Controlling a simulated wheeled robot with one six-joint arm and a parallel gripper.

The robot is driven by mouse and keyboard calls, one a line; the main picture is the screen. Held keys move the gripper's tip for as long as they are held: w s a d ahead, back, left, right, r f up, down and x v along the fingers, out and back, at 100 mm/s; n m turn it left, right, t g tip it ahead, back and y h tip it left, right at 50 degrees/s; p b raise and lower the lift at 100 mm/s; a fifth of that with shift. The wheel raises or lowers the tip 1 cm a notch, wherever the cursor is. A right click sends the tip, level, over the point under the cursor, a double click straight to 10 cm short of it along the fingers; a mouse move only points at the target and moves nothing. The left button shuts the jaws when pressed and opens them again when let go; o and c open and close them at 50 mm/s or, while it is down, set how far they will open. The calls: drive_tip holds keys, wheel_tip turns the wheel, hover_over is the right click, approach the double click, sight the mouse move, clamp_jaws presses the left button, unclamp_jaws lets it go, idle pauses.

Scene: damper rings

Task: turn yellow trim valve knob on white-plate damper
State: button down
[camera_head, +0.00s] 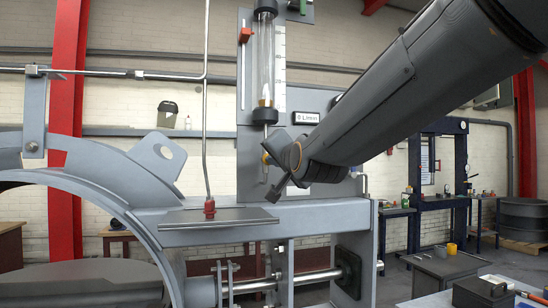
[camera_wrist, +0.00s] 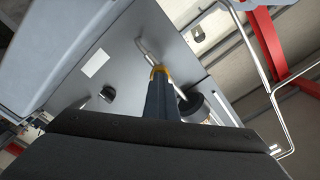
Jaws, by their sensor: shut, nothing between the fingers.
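The yellow trim valve knob (camera_head: 265,158) sits on the thin pipe below the glass flow tube, in front of the grey upright panel. In the wrist view the yellow knob (camera_wrist: 160,70) shows just beyond the fingertips, partly hidden by them. My gripper (camera_head: 276,160) comes in from the right, close to the knob. In the wrist view my gripper (camera_wrist: 161,80) has its dark fingers together and nothing held. I cannot tell whether the tips touch the knob. A small white plate (camera_head: 306,117) with lettering is on the panel, right of the tube.
The glass flow tube (camera_head: 266,60) stands above the knob. A red-ended thin rod (camera_head: 207,150) runs down left of the panel. The round grey damper ring (camera_head: 120,185) is at the left. A grey ledge (camera_head: 320,216) lies below my gripper. A bench (camera_head: 447,262) stands farther right.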

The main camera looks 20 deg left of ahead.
idle(0.3)
drive_tip(key=n+p, duration=0.1)
drive_tip(key=n, duration=0.3)
drive_tip(key=shift+n, duration=0.4)
drive_tip(key=n+p, duration=0.1)
drive_tip(key=n, duration=0.3)
drive_tip(key=shift+n+p, duration=0.3)
drive_tip(key=c, duration=2.5)
unclamp_jaws()
drive_tip(key=o, duration=0.4)
